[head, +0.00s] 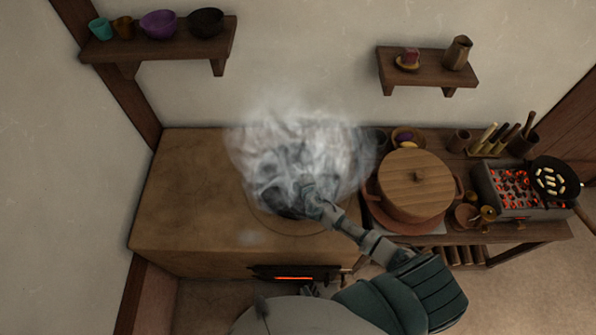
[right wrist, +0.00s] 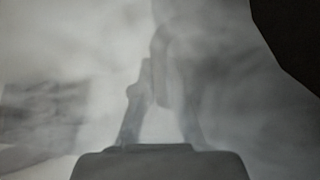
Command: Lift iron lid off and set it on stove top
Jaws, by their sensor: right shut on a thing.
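Thick white steam hides most of a dark round shape, apparently the iron lid (head: 272,199), over the stove top (head: 190,200). My right gripper (head: 298,193) reaches into this steam from the lower right. In the right wrist view, its fingers (right wrist: 160,88) are closed in on a blurred grey upright piece, which looks like the lid's handle. Steam hides the lid's rim and any pot below it, so I cannot tell whether the lid is raised. The stove top's left part is bare. My left gripper is not in view.
A wooden-lidded pot (head: 415,182) stands close to the right of the steam. Further right are a glowing brazier (head: 512,190) and a black pan (head: 555,178). Wall shelves (head: 165,50) hang behind. A fire slot (head: 293,278) glows in the stove's front.

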